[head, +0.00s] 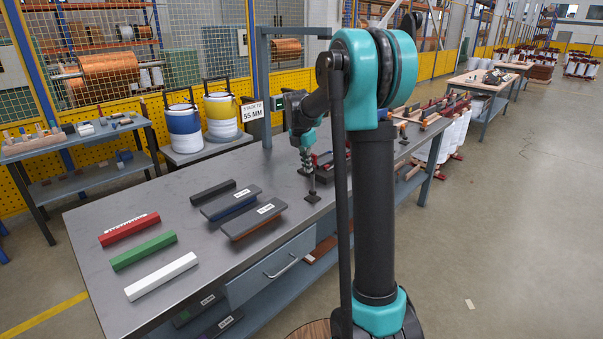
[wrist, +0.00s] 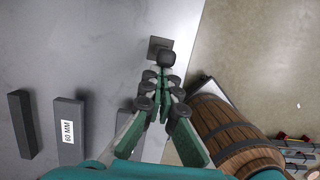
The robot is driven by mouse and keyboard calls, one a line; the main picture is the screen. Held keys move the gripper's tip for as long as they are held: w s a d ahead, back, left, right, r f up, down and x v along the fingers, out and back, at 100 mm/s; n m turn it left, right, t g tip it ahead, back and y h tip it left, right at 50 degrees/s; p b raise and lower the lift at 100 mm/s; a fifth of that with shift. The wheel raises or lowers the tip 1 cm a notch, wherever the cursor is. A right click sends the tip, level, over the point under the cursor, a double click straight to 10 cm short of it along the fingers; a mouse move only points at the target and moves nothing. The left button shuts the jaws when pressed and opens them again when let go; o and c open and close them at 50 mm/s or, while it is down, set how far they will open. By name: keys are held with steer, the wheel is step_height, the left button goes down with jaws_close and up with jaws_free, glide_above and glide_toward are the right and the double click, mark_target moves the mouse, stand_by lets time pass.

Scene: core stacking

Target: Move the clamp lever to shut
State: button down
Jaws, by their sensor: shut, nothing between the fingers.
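A small dark clamp part with a square base (head: 312,197) stands near the bench's front edge in the head view, below my gripper. In the wrist view a dark square plate (wrist: 155,44) with a rounded dark knob (wrist: 166,58) lies just beyond my fingertips. I cannot tell which way the lever points. My gripper (wrist: 163,78) is shut and empty, its fingertips close to the knob; touching or apart is unclear.
Red (head: 129,229), green (head: 144,250) and white (head: 161,276) bars and several dark plates (head: 231,202) lie on the grey bench (head: 215,285). A sign post (head: 264,90) stands at the back. Bare bench lies left of my gripper.

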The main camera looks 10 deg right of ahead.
steer(key=w+d+y, duration=0.1)
steer(key=w+d+g, duration=0.1)
steer(key=shift+d+r+y, duration=0.1)
steer(key=shift+d+y, duration=0.3)
steer(key=shift+w+d+f, duration=0.25)
steer(key=shift+w+d, duration=0.4)
steer(key=shift+d, duration=0.25)
steer(key=shift+w+d+f, duration=0.2)
steer(key=shift+w+d, duration=0.4)
steer(key=shift+d, duration=0.3)
steer(key=shift+w+d, duration=0.15)
steer(key=shift+d, duration=0.05)
